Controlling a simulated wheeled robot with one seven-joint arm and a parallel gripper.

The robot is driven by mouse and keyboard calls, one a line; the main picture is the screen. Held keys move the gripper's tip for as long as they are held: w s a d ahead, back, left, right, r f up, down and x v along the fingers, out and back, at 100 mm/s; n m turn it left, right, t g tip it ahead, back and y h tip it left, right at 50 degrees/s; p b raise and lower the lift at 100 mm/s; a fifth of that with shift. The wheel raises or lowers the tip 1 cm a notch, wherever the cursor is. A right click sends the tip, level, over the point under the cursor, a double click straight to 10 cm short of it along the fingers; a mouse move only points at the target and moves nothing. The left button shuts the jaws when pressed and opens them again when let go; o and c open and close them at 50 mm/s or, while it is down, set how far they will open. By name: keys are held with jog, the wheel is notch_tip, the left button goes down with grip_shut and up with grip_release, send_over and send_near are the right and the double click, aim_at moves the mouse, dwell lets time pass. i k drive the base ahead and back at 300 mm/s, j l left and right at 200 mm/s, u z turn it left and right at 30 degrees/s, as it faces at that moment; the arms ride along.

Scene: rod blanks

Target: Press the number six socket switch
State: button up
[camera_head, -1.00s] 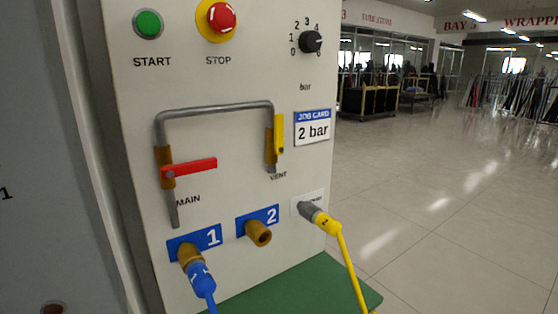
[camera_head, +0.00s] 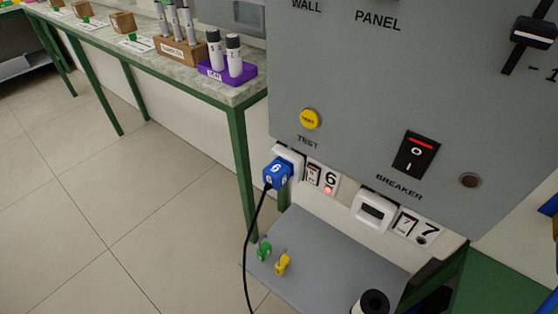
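The number six socket (camera_head: 288,152) is low on the left of the grey wall panel (camera_head: 370,95). A blue plug (camera_head: 278,173) marked 6 sits in it, with a black cable hanging down. Beside it is a white label (camera_head: 329,178) with a 6, a small switch (camera_head: 314,172) and a red light (camera_head: 327,190). The switch is too small to tell its position. The number seven socket (camera_head: 374,211) is to the right, empty, with its own switch (camera_head: 404,222) and a dark indicator. My gripper is not in view.
A yellow TEST button (camera_head: 310,118) and a black breaker (camera_head: 416,154) are above the sockets. A grey shelf (camera_head: 325,255) below holds a green piece, a yellow piece and a spool (camera_head: 372,303). A bench (camera_head: 235,95) with racks stands left. The floor (camera_head: 130,200) is clear.

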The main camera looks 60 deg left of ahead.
aim_at(313, 172)
jog(key=u, duration=1.3)
